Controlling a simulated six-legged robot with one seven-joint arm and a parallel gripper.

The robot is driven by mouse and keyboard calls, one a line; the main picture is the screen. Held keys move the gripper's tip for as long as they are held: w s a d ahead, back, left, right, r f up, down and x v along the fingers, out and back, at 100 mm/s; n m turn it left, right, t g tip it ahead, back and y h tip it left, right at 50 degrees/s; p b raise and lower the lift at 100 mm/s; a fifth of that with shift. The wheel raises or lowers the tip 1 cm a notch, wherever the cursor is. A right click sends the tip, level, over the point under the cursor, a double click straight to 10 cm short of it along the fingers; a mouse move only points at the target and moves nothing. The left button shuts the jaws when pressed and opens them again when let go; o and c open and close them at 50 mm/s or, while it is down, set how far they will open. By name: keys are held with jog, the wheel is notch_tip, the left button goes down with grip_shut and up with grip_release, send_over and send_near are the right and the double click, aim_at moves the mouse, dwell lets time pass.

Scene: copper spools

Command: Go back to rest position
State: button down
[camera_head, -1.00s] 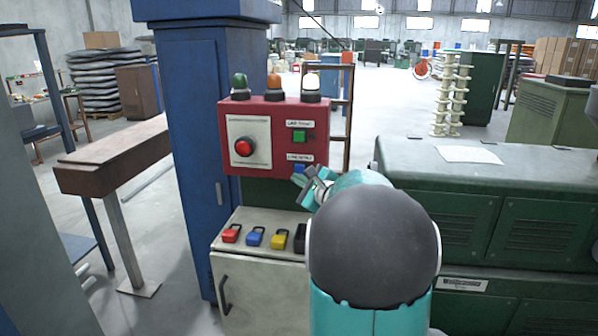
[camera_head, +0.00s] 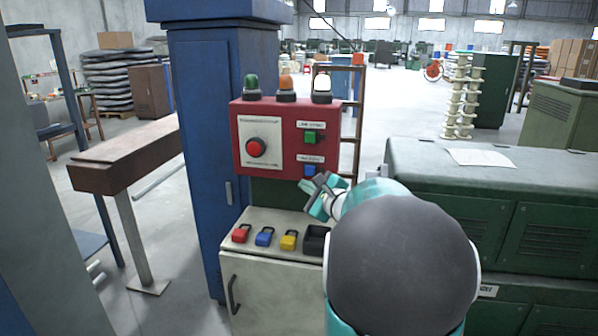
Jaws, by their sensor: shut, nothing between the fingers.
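My gripper (camera_head: 309,184) is in front of the red control panel (camera_head: 240,165), just below its blue button (camera_head: 310,170). Its fingers look shut and hold nothing. The panel also carries a green button (camera_head: 311,137) and a large red round button (camera_head: 256,147). My teal and dark grey arm fills the lower right middle and hides part of the cabinet behind it. I cannot tell whether the fingertips touch the panel.
A blue cabinet (camera_head: 200,130) stands left, green machinery (camera_head: 460,200) right. Green, orange and white lamps top the panel.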

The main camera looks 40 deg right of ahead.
jog(key=s+a+f+n+g+y, duration=0.1)
jog(key=s+a+n+g+y, duration=0.3)
jog(key=a, duration=0.6)
jog(key=a+n+y, duration=0.1)
jog(key=a+n, duration=0.4)
jog(key=a, duration=0.4)
jog(key=s+a+f+n+g+y, duration=0.1)
jog(key=s+a+n+g+y, duration=0.3)
jog(key=a, duration=0.6)
jog(key=s+a+f+n+g+h, duration=0.1)
jog(key=s+a+f+n+h, duration=0.1)
jog(key=s+n, duration=0.5)
jog(key=s+a+f+n+g+h, duration=0.2)
jog(key=s+a+f+n+h, duration=0.1)
jog(key=s+n, duration=0.4)
jog(key=shift+s+a+f+n+h, duration=0.25)
jog(key=shift+a+f+n+h, duration=0.05)
jog(key=shift+a+h, duration=0.65)
